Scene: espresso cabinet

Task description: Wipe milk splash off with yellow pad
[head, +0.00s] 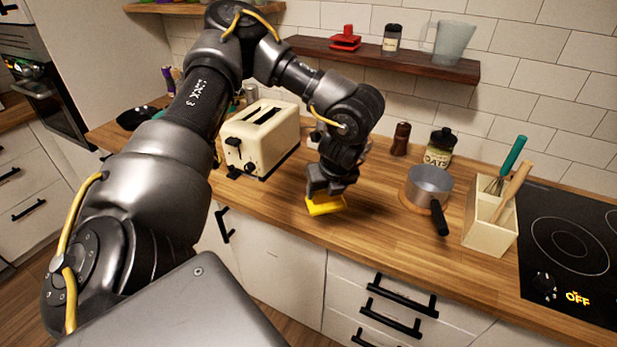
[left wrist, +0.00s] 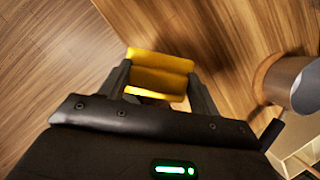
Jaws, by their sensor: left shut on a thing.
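My left gripper (head: 333,188) is shut on the yellow pad (head: 325,206) over the wooden counter, near its front edge. In the left wrist view the pad (left wrist: 160,73) sits between the two fingers of the gripper (left wrist: 160,92). The pad is low, close to the counter top; I cannot tell whether it touches the wood. No milk splash is visible in either view; the arm and pad hide part of the counter. My right gripper is not in view.
A cream toaster (head: 262,138) stands left of the gripper. A saucepan (head: 429,187), its black handle toward the front, and a utensil box (head: 490,225) stand to the right, before the cooktop (head: 570,245). A jar (head: 440,147) and a brown shaker (head: 401,139) stand behind.

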